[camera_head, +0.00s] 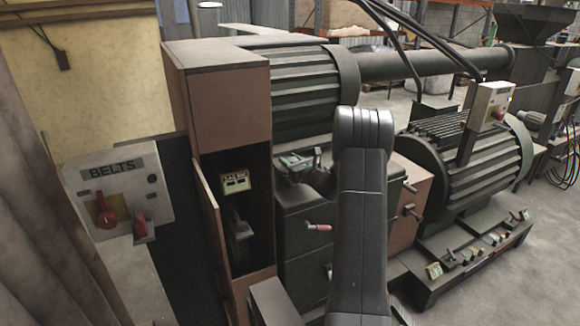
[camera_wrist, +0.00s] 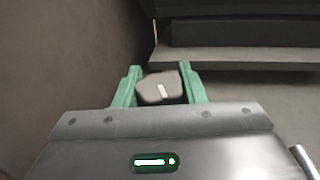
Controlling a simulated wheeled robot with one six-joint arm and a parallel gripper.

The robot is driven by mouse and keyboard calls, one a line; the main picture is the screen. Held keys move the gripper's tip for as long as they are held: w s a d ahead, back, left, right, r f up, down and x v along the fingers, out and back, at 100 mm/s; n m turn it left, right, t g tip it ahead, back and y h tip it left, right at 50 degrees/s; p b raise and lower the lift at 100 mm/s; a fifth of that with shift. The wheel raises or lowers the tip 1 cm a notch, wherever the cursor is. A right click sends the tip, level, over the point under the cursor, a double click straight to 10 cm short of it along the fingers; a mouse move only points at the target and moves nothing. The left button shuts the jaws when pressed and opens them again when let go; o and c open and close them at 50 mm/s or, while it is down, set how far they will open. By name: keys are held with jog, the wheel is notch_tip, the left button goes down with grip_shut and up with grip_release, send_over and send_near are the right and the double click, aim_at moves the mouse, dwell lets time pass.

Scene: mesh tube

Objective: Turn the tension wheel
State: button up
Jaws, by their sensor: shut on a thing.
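My gripper (camera_head: 298,160) is beside the open brown cabinet (camera_head: 230,110), at the top of the dark machine housing. In the wrist view its two green fingers (camera_wrist: 162,76) are shut on a small grey-brown wheel (camera_wrist: 150,88) with a white mark on its face. This looks like the tension wheel, though no label on it can be read. The white mark is slightly tilted. In the head view the wheel cannot be made out at the gripper.
The cabinet door (camera_head: 210,235) stands open, left of my arm. A red-tipped lever (camera_head: 319,227) sticks out below my gripper. A BELTS panel (camera_head: 118,195) with red controls is at the left. A ribbed motor (camera_head: 470,160) stands at the right.

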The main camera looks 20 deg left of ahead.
jog(key=shift+w+f+m+t+h+b, duration=0.15)
jog(key=shift+m+t+h+b, duration=0.95)
jog(key=shift+b, duration=1.6)
jog(key=shift+d+t+b, duration=0.1)
jog(key=shift+t+b, duration=0.4)
jog(key=shift+b, duration=0.45)
jog(key=m+t+h+b, duration=0.2)
jog(key=b, duration=0.4)
jog(key=shift+w+d+b, duration=0.1)
jog(key=shift+w+b, duration=0.05)
jog(key=shift+b, duration=0.2)
jog(key=h+b, duration=0.1)
jog(key=b, duration=0.4)
jog(key=m+t+h+b, duration=0.1)
jog(key=b, duration=0.4)
jog(key=shift+w+m+h, duration=0.15)
jog(key=shift+m+h, duration=0.15)
jog(key=b, duration=0.4)
jog(key=shift+f+m+h, duration=0.15)
jog(key=shift+m+h, duration=0.15)
jog(key=b, duration=0.3)
jog(key=shift+f+h+b, duration=0.25)
jog(key=shift+h+b, duration=0.05)
jog(key=m+h+b, duration=0.1)
jog(key=b, duration=0.2)
jog(key=shift+t, duration=0.4)
jog(key=shift+d+r+m+h+b, duration=0.15)
jog(key=shift+r+m+h+b, duration=0.15)
jog(key=shift+r+h+b, duration=0.1)
